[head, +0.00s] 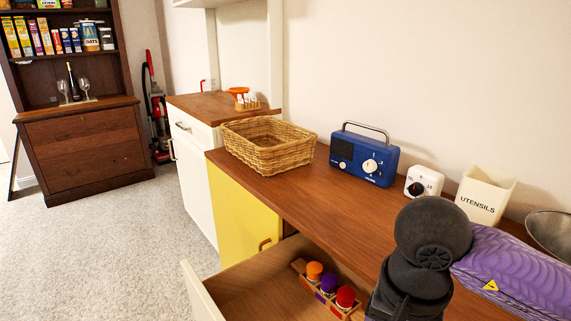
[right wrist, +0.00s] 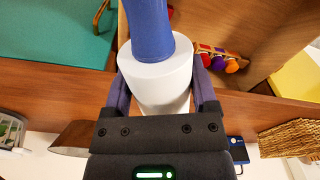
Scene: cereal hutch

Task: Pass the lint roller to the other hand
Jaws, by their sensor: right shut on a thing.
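The lint roller (right wrist: 160,75) shows in the right wrist view, with a white cylindrical head and a blue handle (right wrist: 149,25) that runs out of the top of the picture. My right gripper (right wrist: 160,92) is shut on the white head, one finger on each side. In the head view my right arm is at the lower right; the lint roller and the right fingertips cannot be made out there. My left gripper is in neither view.
A drawer (head: 195,292) stands open below the wooden counter (head: 300,190), holding a rack of capped jars (head: 329,284). On the counter are a wicker basket (head: 268,150), a blue radio (head: 363,157), a white timer (head: 423,182), a utensils holder (head: 485,195) and a metal bowl (head: 550,230).

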